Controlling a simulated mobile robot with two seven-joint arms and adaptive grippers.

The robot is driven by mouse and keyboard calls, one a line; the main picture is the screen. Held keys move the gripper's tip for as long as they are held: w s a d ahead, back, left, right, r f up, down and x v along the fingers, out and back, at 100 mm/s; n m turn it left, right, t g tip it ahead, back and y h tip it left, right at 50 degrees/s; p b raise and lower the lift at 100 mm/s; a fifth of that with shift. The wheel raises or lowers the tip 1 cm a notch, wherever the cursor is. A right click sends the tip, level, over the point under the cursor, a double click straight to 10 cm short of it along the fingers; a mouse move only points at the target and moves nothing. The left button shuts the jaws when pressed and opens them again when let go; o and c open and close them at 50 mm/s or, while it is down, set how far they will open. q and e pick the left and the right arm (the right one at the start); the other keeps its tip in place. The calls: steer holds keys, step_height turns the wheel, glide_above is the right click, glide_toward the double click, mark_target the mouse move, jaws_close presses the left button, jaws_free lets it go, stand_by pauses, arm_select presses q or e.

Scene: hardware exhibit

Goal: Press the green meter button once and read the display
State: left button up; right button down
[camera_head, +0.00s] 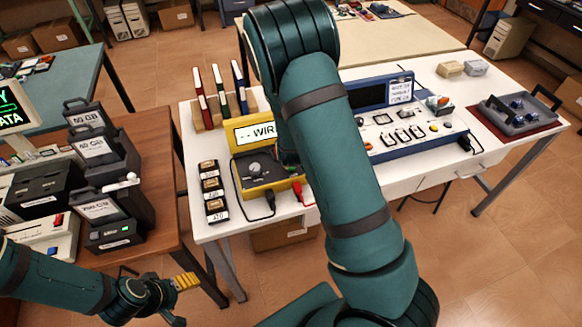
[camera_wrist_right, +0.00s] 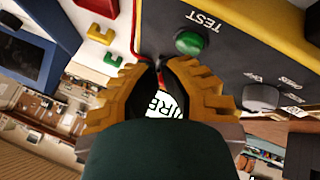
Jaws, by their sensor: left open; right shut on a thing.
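The yellow meter (camera_head: 256,187) stands on the white table, with a lit display (camera_head: 255,132) reading "-- WIR" before my right arm cuts off the rest. In the right wrist view the green button (camera_wrist_right: 190,42) sits beside the word TEST on the dark panel (camera_wrist_right: 225,62). My right gripper (camera_wrist_right: 160,68) is just below the button in that picture, apart from it. Its fingers are shut around a white tag (camera_wrist_right: 168,104) showing "IRE", by a thin red wire. My arm hides this gripper in the head view. My left gripper (camera_head: 184,300) is open and empty, low left.
A blue test console (camera_head: 400,120) stands right of the meter. Small labelled blocks (camera_head: 213,190) lie to its left, and books (camera_head: 220,92) stand behind. A grey tray (camera_head: 515,112) is at the right end. A brown table (camera_head: 165,190) with dark boxes is at left.

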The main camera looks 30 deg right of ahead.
steer(key=shift+f+b, duration=0.45)
steer(key=shift+f, duration=0.25)
stand_by(0.7)
steer(key=shift+r, duration=0.15)
steer(key=shift+r+p, duration=0.8)
steer(key=shift+p, duration=0.05)
steer(key=shift+r, duration=0.1)
step_height(320, 180, up, 5)
steer(key=p, duration=0.4)
stand_by(0.8)
